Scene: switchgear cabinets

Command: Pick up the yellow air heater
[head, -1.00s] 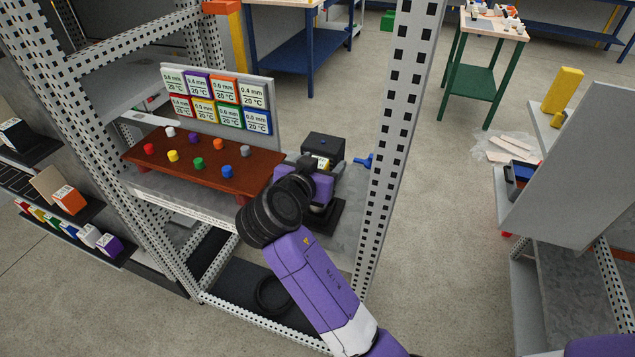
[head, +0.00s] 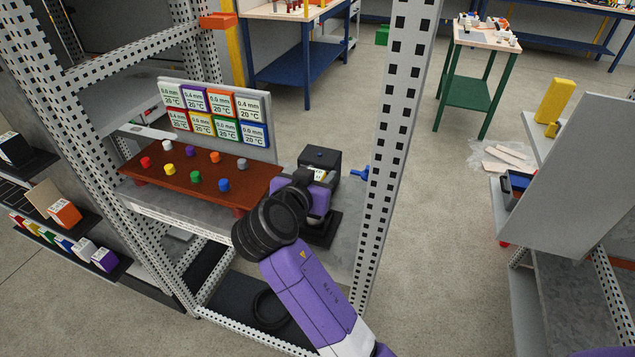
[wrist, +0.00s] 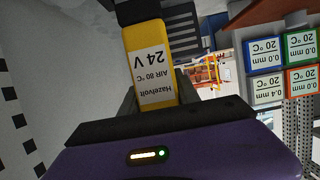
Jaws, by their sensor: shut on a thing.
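The yellow air heater (wrist: 150,65) shows in the wrist view with a white label reading Hazelvolt, AIR 80 °C, 24 V, upside down. My gripper (wrist: 155,100) is shut on its near end, with dark fingers on both sides. A black ribbed part (wrist: 165,25) is at the heater's far end; I cannot tell whether they touch. In the head view, my gripper (head: 318,184) is at a black device (head: 320,157) on the shelf's right end. Only a small pale and yellow patch of the heater shows there; my wrist hides the rest.
A brown board (head: 205,178) with several coloured knobs stands left of my gripper, with a panel of labelled displays (head: 215,120) behind. A perforated upright (head: 395,130) stands close on the right. A yellow block (head: 556,100) is on another rack. Open floor lies between the racks.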

